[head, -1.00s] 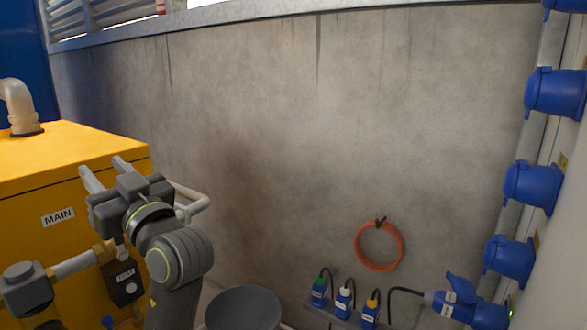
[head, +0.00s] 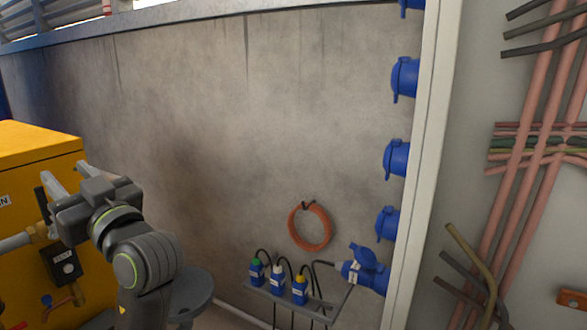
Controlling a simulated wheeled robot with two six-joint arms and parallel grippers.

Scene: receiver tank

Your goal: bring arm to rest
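My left arm comes up from the bottom left. Its gripper (head: 64,172) points up and away, in front of the right edge of the yellow unit (head: 40,142). The two pale fingers stand apart with a gap between them, and nothing shows between them. I cannot tell whether the gripper touches the unit. My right gripper is out of view.
A dark round stool (head: 190,292) stands just right of my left arm. An orange hose coil (head: 310,227) hangs on the concrete wall. Several blue-bodied connectors sit on a shelf (head: 290,304) below. Blue sockets (head: 397,160) line the post, with pipes (head: 540,150) on the right.

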